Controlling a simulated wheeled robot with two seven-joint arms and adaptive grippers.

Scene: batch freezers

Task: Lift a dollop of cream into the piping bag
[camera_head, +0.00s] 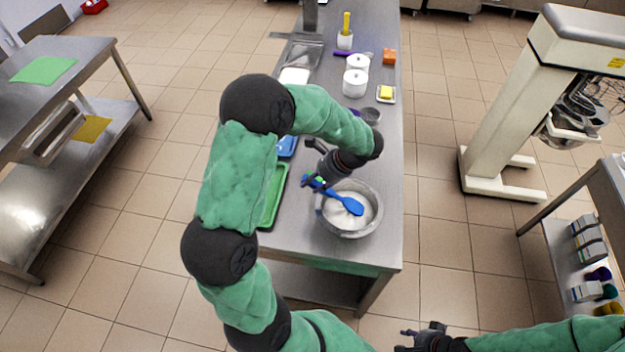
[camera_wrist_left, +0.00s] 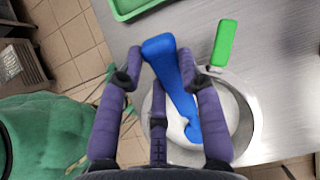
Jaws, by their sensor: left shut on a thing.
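A metal bowl (camera_head: 375,222) holding white cream (camera_head: 343,217) stands near the front end of the steel table. My left gripper (camera_head: 316,181) is beside the bowl's upper left rim, shut on a blue spatula (camera_head: 350,204). The spatula's broad end is over the cream; I cannot tell whether it touches it. In the left wrist view the spatula (camera_wrist_left: 178,85) lies between the purple fingers (camera_wrist_left: 170,85), with the bowl (camera_wrist_left: 245,115) behind. My right gripper (camera_head: 420,338) is low at the bottom edge, away from the table; its fingers are too small to judge. I cannot clearly identify a piping bag.
A green tray (camera_head: 273,195) lies left of the bowl, and a green-handled tool (camera_wrist_left: 225,45) lies beside the bowl. White pots (camera_head: 355,82), a dish with a yellow block (camera_head: 386,93) and a clear item (camera_head: 303,55) are further back. A mixer (camera_head: 520,100) stands right, beyond open floor.

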